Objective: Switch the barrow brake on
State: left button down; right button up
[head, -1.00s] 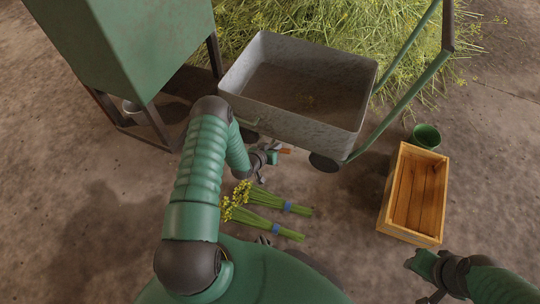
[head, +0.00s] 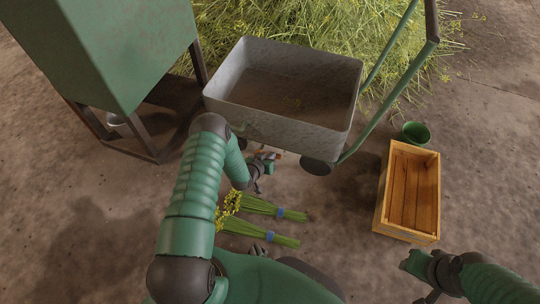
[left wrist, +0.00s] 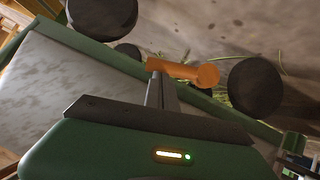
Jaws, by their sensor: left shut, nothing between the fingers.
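The barrow (head: 233,82) is a grey metal tray on dark wheels with green handle bars. Its orange brake lever (left wrist: 188,71) shows in the left wrist view between two dark wheels, and a small orange bit (head: 278,154) shows below the tray's near side in the head view. My left gripper (head: 264,160) is low beside the barrow's near edge, shut and empty. In the left wrist view its closed fingers (left wrist: 160,90) reach the lever's left end; I cannot tell whether they touch it. My right gripper (head: 420,280) is at the lower right, away from the barrow; its jaws are unclear.
Two tied herb bundles (head: 262,234) lie on the floor just below my left gripper. A wooden crate (head: 382,215) and a green pot (head: 416,132) stand at the right. A green hopper on legs (head: 120,50) stands at the left. Cut herbs (head: 300,20) heap behind the barrow.

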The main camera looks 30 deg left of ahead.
pick_arm(q)
jog(key=f+m+y, duration=0.1)
jog(key=d+f+m+y, duration=0.1)
jog(key=f, duration=0.1)
jog(key=d+f+m+y, duration=0.1)
jog(key=f+y, duration=0.1)
jog(key=shift+w+g+b, duration=0.25)
jog(key=shift+g+b, duration=0.15)
jog(key=shift+f, duration=0.1)
dwell(0.6)
